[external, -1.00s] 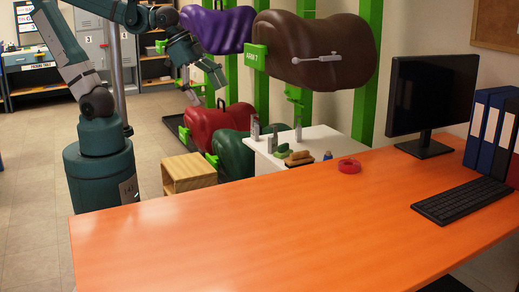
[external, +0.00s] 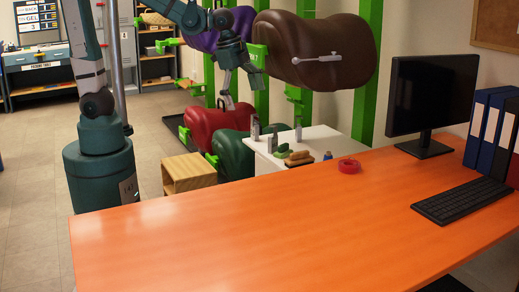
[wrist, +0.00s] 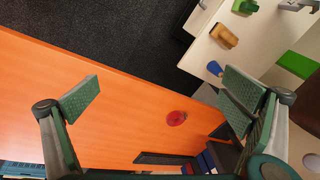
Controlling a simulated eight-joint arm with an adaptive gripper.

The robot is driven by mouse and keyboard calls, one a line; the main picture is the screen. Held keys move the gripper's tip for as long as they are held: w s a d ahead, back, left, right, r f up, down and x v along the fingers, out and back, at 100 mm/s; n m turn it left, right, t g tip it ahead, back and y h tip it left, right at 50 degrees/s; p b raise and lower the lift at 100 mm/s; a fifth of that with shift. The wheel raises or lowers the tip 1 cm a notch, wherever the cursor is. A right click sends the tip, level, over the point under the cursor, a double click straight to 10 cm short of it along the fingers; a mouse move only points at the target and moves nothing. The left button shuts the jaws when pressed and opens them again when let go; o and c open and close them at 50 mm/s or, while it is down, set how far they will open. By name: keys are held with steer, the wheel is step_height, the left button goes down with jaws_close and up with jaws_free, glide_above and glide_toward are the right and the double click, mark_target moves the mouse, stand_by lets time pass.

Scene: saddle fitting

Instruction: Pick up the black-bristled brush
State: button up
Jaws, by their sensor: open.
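Two small brush-like items lie on the white cabinet top. One has a tan wooden body (external: 299,158), and one is green (external: 282,150). The tan one shows at upper right in the wrist view (wrist: 224,36), and the green one is near the top edge (wrist: 244,7). I cannot make out black bristles on either. My gripper (wrist: 160,95) is open and empty, its two finger pads wide apart. In the external view my gripper (external: 228,92) hangs pointing down, left of the cabinet items and higher than them.
Several upright metal-topped items stand on the white cabinet (external: 318,138). A blue item (external: 327,155) is at its corner; red tape (external: 349,166) lies on the orange table (external: 250,225). Saddle forms, including a brown one (external: 315,50), hang on green posts behind. The table's middle is clear.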

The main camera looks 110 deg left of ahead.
steer(key=w+a+f+m+g, duration=0.1)
steer(key=a+f, duration=0.2)
steer(key=a, duration=0.3)
steer(key=w+a+f+g, duration=0.1)
steer(key=w+a+f, duration=0.15)
steer(key=a, duration=0.25)
steer(key=m+g+p, duration=0.1)
steer(key=m+p, duration=0.3)
steer(key=m, duration=0.1)
glide_above(300, 152)
steer(key=shift+h, duration=0.3)
steer(key=f, duration=2)
steer(key=shift+w+d+f, duration=0.2)
steer(key=shift+w+d, duration=0.05)
steer(key=shift+w, duration=0.15)
steer(key=shift+f, duration=0.1)
steer(key=shift+s+a+f+b, duration=0.15)
steer(key=shift+f+b, duration=0.2)
steer(key=shift+f, duration=0.85)
steer(key=shift+s+a+f+b, duration=0.15)
steer(key=shift+f+b, duration=0.3)
steer(key=shift+f, duration=0.85)
steer(key=shift+s+f+b, duration=0.15)
steer(key=shift+f+b, duration=0.25)
steer(key=shift+f, duration=0.9)
